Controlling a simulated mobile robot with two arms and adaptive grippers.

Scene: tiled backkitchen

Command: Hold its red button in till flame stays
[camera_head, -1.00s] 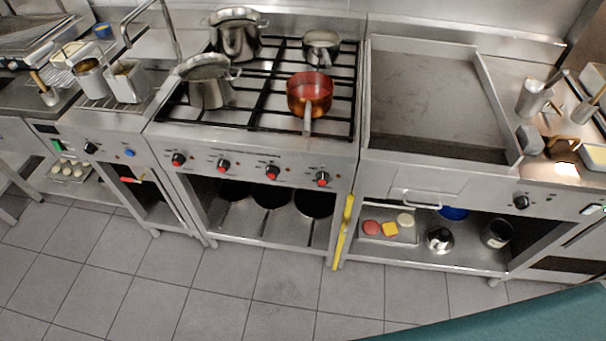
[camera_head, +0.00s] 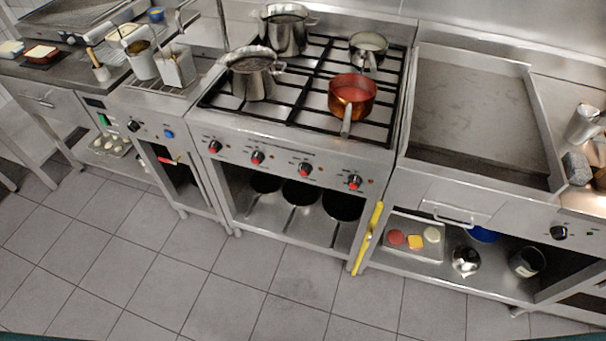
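A steel gas stove (camera_head: 300,150) stands in the middle of the head view. Its front panel carries a row of several black knobs with red parts: the far left knob (camera_head: 214,147), one beside it (camera_head: 257,158), a third (camera_head: 305,170) and the far right knob (camera_head: 354,182). No flame is visible under the black grates. A copper pan (camera_head: 352,98) with red contents sits on the front right of the grates. Neither of my grippers is in view.
Steel pots (camera_head: 252,76) stand on the left burners, and a small saucepan (camera_head: 368,50) at the back right. A flat griddle (camera_head: 480,115) adjoins on the right. A yellow bar (camera_head: 367,238) stands at the stove's right leg. The tiled floor (camera_head: 200,280) in front is clear.

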